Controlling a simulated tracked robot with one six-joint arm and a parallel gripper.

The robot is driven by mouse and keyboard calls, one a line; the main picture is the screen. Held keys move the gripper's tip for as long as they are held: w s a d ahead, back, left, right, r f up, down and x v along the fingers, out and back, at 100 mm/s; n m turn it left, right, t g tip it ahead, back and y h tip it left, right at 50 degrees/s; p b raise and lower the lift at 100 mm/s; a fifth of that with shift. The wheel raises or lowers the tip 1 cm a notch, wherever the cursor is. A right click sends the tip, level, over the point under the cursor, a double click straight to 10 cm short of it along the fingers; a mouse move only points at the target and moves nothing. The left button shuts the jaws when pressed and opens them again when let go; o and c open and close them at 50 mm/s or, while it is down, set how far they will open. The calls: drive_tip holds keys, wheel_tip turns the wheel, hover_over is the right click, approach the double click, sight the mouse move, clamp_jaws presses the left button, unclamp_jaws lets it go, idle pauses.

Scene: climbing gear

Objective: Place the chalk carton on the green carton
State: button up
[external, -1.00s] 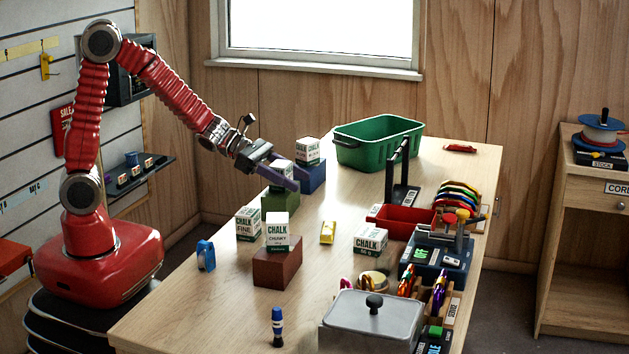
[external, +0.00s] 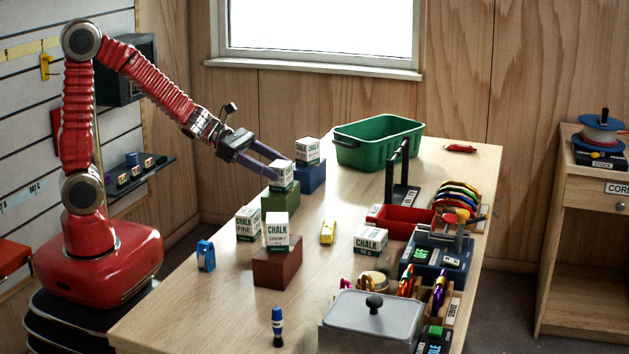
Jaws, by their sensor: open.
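A green carton (external: 280,201) stands on the table with a white chalk carton (external: 282,175) resting on top of it. My gripper (external: 276,171) is open, its fingers reaching toward the upper left of that chalk carton; I cannot tell whether they touch it. Another chalk carton (external: 307,150) sits on a blue block (external: 311,177) behind. A third chalk carton (external: 277,231) stands on a brown-red block (external: 277,268). Further chalk cartons stand directly on the table, one at the left (external: 248,223) and one at the right (external: 370,241).
A green basket (external: 378,155) stands at the back. A red tray (external: 400,224), a black stand (external: 402,190) and a grey lidded box (external: 372,322) crowd the right side.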

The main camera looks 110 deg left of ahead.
drive_tip(key=v, duration=0.6)
idle(0.7)
drive_tip(key=s+d+m+g+h, duration=0.2)
drive_tip(key=d+m+g, duration=0.1)
drive_tip(key=d+m, duration=0.65)
drive_tip(key=s+d+m+g+h, duration=0.2)
drive_tip(key=d+m+h, duration=0.1)
drive_tip(key=d+m, duration=0.65)
drive_tip(key=s+d+m+g+y, duration=0.1)
drive_tip(key=s+d+m+y, duration=0.1)
drive_tip(key=s+m, duration=0.3)
drive_tip(key=s+d+r+m+g+y, duration=0.1)
drive_tip(key=s+d+m+g+y, duration=0.1)
drive_tip(key=m, duration=1)
drive_tip(key=s+d+y, duration=0.1)
drive_tip(key=s, duration=0.1)
drive_tip(key=shift+s+d, duration=0.25)
drive_tip(key=shift+s, duration=0.1)
drive_tip(key=shift+o, duration=0.4)
